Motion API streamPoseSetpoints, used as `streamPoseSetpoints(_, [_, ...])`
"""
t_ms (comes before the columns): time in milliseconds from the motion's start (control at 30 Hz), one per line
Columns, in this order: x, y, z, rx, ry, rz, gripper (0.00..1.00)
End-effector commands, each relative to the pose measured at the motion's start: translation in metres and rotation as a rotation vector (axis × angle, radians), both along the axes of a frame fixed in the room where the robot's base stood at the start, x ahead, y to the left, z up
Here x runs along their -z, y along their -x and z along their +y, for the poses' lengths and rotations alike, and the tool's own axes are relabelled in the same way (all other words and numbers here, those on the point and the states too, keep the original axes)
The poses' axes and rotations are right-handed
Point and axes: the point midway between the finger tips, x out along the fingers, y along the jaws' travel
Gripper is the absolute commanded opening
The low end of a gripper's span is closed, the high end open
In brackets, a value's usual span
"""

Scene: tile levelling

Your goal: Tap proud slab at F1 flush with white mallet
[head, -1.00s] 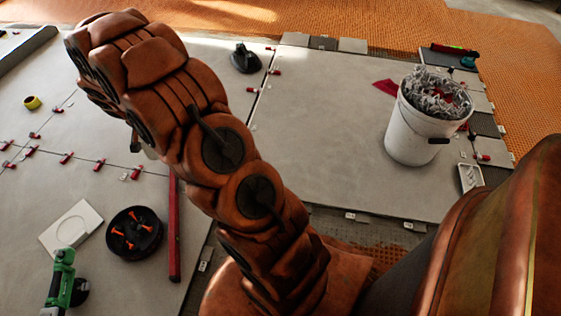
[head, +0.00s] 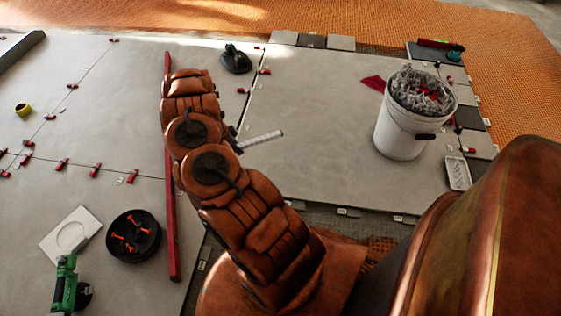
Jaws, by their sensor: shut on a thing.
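My arm reaches up the middle of the view, and my gripper (head: 233,139) is mostly hidden behind it; only a dark edge shows. A pale stick (head: 262,140), which looks like the handle of the white mallet, juts out to the right from my gripper, over the slabs. The mallet's head is hidden. The large grey slab (head: 320,110) lies right of the dark seam, and a wide slab area (head: 110,100) lies left of it. I cannot tell from this view which slab stands proud.
A white bucket (head: 398,135) of clips stands on the right slab. A red bar (head: 173,225) lies left of my arm. A black round tray (head: 133,236), a green tool (head: 65,285), yellow tape (head: 22,109) and a black suction cup (head: 236,60) lie around. Red clips line the seams.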

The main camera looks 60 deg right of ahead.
Motion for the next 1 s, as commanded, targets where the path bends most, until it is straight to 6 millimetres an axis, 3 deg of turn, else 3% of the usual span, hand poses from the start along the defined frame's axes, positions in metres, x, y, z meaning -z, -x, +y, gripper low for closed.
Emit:
streamPoseSetpoints(333, [0.06,0.107,-0.054,0.387,-0.002,0.007,0.0])
streamPoseSetpoints(500, [0.078,0.145,-0.069,0.517,-0.001,0.001,0.0])
streamPoseSetpoints(700, [0.088,0.161,-0.073,0.566,-0.003,0.001,0.0])
streamPoseSetpoints(1000, [0.117,0.162,-0.073,0.569,-0.003,0.0,0.0])
